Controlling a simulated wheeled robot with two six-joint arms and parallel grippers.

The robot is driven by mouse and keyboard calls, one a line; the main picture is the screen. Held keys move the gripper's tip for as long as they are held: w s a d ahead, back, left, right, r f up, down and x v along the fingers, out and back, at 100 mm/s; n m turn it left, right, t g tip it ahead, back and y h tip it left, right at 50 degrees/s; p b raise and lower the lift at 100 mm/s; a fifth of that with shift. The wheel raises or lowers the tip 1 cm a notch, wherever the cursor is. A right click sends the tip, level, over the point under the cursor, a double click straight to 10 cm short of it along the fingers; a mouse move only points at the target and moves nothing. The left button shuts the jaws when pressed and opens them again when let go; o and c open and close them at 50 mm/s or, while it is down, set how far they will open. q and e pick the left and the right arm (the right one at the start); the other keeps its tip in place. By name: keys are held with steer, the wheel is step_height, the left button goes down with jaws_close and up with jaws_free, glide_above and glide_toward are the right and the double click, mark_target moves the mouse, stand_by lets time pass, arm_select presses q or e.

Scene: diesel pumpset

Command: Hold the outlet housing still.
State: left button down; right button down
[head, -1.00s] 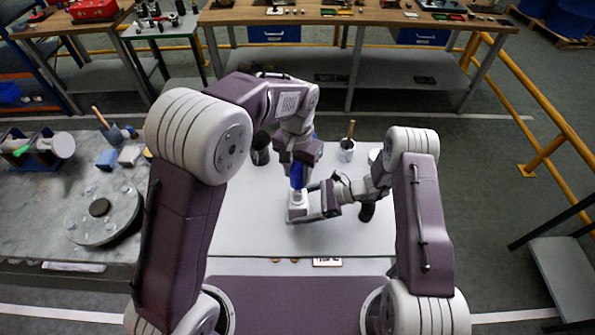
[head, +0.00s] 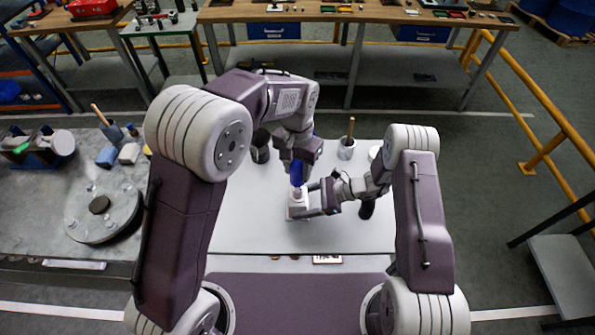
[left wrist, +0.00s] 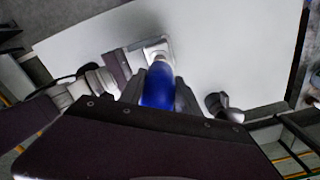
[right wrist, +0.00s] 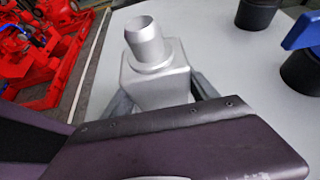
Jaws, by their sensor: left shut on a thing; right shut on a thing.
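The outlet housing (head: 297,211) is a pale grey block with a round neck, low over or on the white tabletop; contact below is hidden. In the right wrist view the housing (right wrist: 155,75) stands upright between the fingers of my right gripper (right wrist: 160,98). My right gripper (head: 306,203) is shut on it from the right. My left gripper (head: 296,163) is above the housing, shut on a blue rounded object (head: 297,174). In the left wrist view the blue object (left wrist: 158,86) sits between the fingers, with the housing (left wrist: 157,50) just beyond its tip.
A dark cup (head: 260,150) stands behind left on the white table (head: 255,215), and a grey cup with a wooden handle (head: 346,149) behind right. A dark item (head: 366,210) lies right of my right gripper. The table's front left is clear.

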mark_target(298, 163)
arm_select(q)
steer(key=shift+f, duration=1.65)
steer(key=shift+f, duration=2.15)
steer(key=c, duration=0.8)
jaws_free()
steer(key=shift+o, duration=0.2)
steer(key=shift+r, duration=0.1)
step_height(298, 163, up, 12)
